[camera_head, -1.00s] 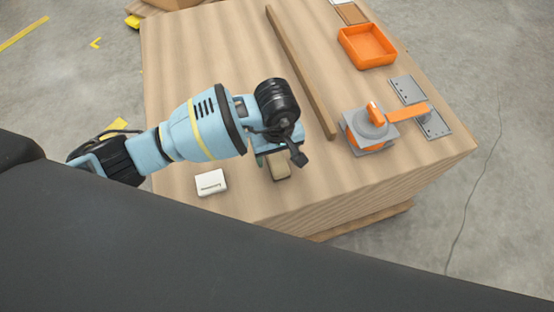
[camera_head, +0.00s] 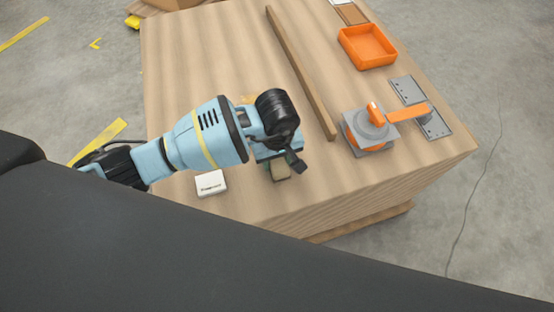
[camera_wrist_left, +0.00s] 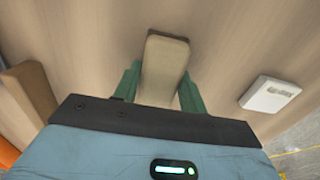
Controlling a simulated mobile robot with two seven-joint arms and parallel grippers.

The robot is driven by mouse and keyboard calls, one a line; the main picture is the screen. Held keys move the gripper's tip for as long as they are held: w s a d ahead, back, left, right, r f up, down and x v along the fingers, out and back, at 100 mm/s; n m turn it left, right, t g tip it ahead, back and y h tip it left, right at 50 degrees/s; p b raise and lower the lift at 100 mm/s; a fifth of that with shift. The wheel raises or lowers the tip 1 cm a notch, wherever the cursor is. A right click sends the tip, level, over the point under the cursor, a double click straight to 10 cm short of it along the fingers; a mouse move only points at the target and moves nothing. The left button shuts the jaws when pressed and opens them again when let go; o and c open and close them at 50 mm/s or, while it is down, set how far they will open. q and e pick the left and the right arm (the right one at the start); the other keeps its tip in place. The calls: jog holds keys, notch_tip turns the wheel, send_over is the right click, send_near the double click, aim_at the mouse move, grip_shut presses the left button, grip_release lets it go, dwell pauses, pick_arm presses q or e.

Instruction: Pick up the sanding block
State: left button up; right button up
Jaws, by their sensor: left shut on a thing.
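The sanding block, a tan rounded block (camera_head: 282,173), is at the near part of the wooden table, partly hidden under my left wrist. In the left wrist view the block (camera_wrist_left: 164,62) stands between the two green fingers. My left gripper (camera_head: 279,162) points down over it and is shut on it; the fingers (camera_wrist_left: 160,88) flank its sides. I cannot tell whether the block is clear of the tabletop. My right gripper is not in view.
A white box (camera_head: 211,184) lies left of the block. A long wooden strip (camera_head: 300,72), an orange tray (camera_head: 368,47), a grey-and-orange tool (camera_head: 370,130) and a metal plate (camera_head: 409,92) lie to the right. The table's near edge is close.

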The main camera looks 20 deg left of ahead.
pick_arm(q)
jog(key=shift+r, duration=0.1)
jog(key=shift+r, duration=0.6)
notch_tip(320, 180, up, 2)
jog(key=shift+w+r, duration=0.1)
jog(key=shift+r, duration=0.05)
jog(key=s+d, duration=0.1)
jog(key=d, duration=0.4)
jog(key=s+d+r, duration=0.1)
jog(key=s+d, duration=0.1)
jog(key=d, duration=0.3)
jog(key=s+d+b, duration=0.1)
jog(key=s+d, duration=0.1)
jog(key=d, duration=0.3)
jog(key=shift+d+r, duration=0.15)
